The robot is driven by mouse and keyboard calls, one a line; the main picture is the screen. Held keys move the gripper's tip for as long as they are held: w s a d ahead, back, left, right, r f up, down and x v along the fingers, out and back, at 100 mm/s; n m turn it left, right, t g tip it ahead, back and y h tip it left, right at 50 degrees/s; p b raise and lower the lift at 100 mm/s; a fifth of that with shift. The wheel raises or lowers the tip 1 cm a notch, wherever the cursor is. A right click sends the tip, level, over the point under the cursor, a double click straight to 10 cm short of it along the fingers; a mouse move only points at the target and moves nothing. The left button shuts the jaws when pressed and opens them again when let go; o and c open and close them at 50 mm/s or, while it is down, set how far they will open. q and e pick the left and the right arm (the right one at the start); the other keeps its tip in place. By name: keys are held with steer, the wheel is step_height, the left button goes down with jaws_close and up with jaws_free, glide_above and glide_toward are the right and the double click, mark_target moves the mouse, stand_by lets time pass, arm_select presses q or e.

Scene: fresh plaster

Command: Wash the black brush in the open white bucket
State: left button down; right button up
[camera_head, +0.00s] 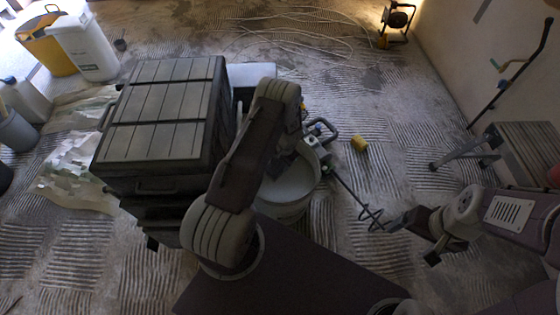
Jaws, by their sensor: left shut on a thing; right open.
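The open white bucket (296,192) stands on the floor just right of the dark tool chest, its mouth facing up and partly covered by my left arm. My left gripper (284,158) is over the bucket's back part, mostly hidden behind my own wrist. It is shut on a dark thing that looks like the black brush, of which hardly anything shows. I cannot tell whether the brush touches what is in the bucket. My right gripper (413,242) is open and empty, well to the right of the bucket.
The dark tool chest (165,110) stands close on the bucket's left. A mixer with a spiral paddle (371,216) lies between the bucket and my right gripper. A folding bench (525,145) stands at right. Ridged floor beyond is mostly free.

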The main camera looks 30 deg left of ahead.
arm_select(q)
step_height(320, 180, down, 11)
steer(key=b, duration=0.8)
steer(key=shift+r, duration=0.1)
